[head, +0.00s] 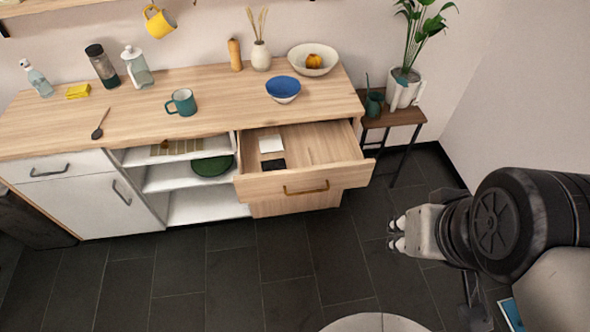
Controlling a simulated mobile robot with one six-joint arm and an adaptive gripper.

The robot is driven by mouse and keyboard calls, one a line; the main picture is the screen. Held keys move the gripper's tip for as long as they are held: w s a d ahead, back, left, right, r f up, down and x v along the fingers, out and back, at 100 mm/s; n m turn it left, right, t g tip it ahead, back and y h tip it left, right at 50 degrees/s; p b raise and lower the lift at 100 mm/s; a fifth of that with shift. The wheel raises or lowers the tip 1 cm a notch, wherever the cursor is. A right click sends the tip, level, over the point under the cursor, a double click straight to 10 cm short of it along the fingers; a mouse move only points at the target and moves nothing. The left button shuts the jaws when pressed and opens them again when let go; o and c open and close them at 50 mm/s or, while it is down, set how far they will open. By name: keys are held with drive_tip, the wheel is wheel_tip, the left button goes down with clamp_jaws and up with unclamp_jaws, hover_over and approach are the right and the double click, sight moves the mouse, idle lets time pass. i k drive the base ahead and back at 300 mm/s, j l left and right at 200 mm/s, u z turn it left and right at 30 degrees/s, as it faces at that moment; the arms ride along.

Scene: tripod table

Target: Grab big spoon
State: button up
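A dark spoon (98,131) with a long thin handle lies on the left part of the wooden counter (225,103), near its front edge. It is the only spoon I can clearly make out. My gripper (393,234) is at the right, over the dark floor, far from the spoon. Its two fingers point left and are apart, with nothing visible between them.
A teal mug (182,103), a blue bowl (283,88) and a yellow sponge (78,91) stand on the counter. An open drawer (300,181) juts out below. A side table (398,116) holds a plant (414,45) and a dark green cup (374,104). Floor before the cabinets is clear.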

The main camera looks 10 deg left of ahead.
sight(97, 134)
drive_tip(key=u, duration=1.8)
drive_tip(key=i+j+z, duration=0.15)
drive_tip(key=i, duration=0.55)
drive_tip(key=i+j+z, duration=0.2)
drive_tip(key=i+j, duration=0.2)
drive_tip(key=i, duration=0.25)
drive_tip(key=i+j+z, duration=0.15)
drive_tip(key=i+j, duration=0.3)
drive_tip(key=i, duration=0.25)
drive_tip(key=i+j+z, duration=0.15)
drive_tip(key=i+j, duration=0.35)
drive_tip(key=i, duration=0.1)
